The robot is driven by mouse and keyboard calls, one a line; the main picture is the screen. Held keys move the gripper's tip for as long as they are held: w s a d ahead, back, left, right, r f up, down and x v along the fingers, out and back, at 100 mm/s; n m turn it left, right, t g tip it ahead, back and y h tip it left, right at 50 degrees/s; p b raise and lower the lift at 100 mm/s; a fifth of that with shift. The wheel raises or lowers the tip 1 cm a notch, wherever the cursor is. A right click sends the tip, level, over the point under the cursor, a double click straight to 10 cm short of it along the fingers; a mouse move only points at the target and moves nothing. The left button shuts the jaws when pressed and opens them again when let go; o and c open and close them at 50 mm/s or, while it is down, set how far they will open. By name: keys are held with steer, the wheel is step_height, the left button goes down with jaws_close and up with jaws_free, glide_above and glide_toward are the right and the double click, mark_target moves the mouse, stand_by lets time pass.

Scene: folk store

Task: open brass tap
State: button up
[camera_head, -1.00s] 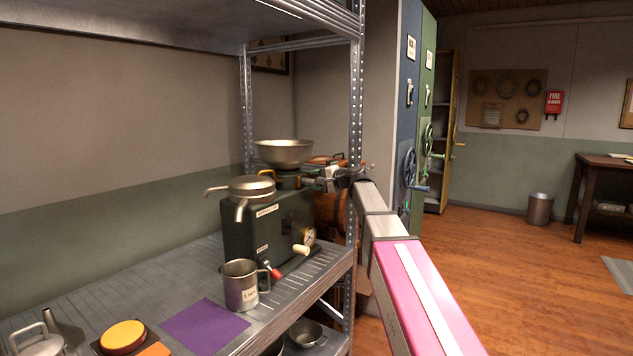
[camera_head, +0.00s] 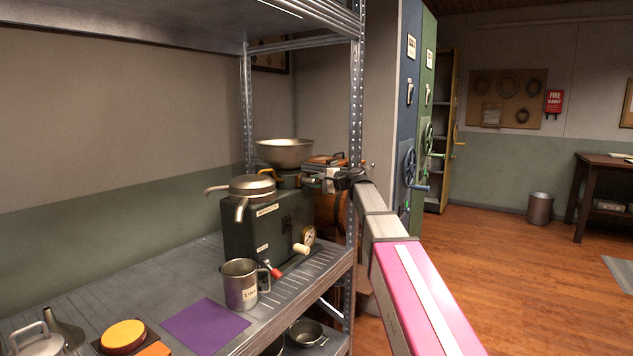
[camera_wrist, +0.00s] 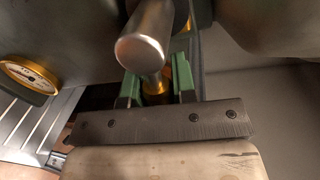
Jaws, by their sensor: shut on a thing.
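The brass tap (camera_head: 268,173) shows as a small gold piece at the top of the dark green separator (camera_head: 255,232), just under the wide metal bowl (camera_head: 285,152). In the wrist view a brass part (camera_wrist: 155,86) sits between the two green fingers of my gripper (camera_wrist: 156,76). They are shut on it. A thick silver cylinder (camera_wrist: 145,40) partly covers this spot, so the tap's turn is hard to judge. In the head view my gripper (camera_head: 315,179) reaches in from the right, below the bowl's rim; its fingertips are too small to make out.
The separator stands on a metal shelf (camera_head: 95,300), with spouts on its left and a pressure gauge (camera_head: 309,236) on its front. A steel mug (camera_head: 239,288) and purple mat (camera_head: 206,325) are in front. A perforated rack post (camera_head: 356,100) stands close to my arm.

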mark_target(304, 192)
steer(key=m, duration=0.1)
steer(key=f+m, duration=0.1)
steer(key=m, duration=0.1)
steer(key=s+f+m, duration=0.1)
steer(key=shift+a+f+m+g+y, duration=0.1)
steer(key=shift+a+m+g+y, duration=0.15)
steer(key=shift+m+g+y, duration=0.15)
steer(key=m, duration=0.2)
steer(key=f+m, duration=0.1)
steer(key=shift+s+a+y, duration=0.3)
steer(key=shift+s, duration=0.1)
steer(key=shift+s+a+f+m+g, duration=0.15)
steer(key=shift+s+m, duration=0.1)
steer(key=shift+m, duration=0.4)
steer(key=shift+s+a+f+m+g, duration=0.1)
steer(key=shift+s+a+m+g, duration=0.1)
steer(key=shift+m, duration=0.45)
steer(key=shift+y, duration=0.3)
steer(key=o, duration=0.9)
steer(key=shift+o, duration=0.2)
steer(key=v, duration=1.1)
steer(key=shift+s+a+f, duration=0.1)
steer(key=shift+f, duration=0.05)
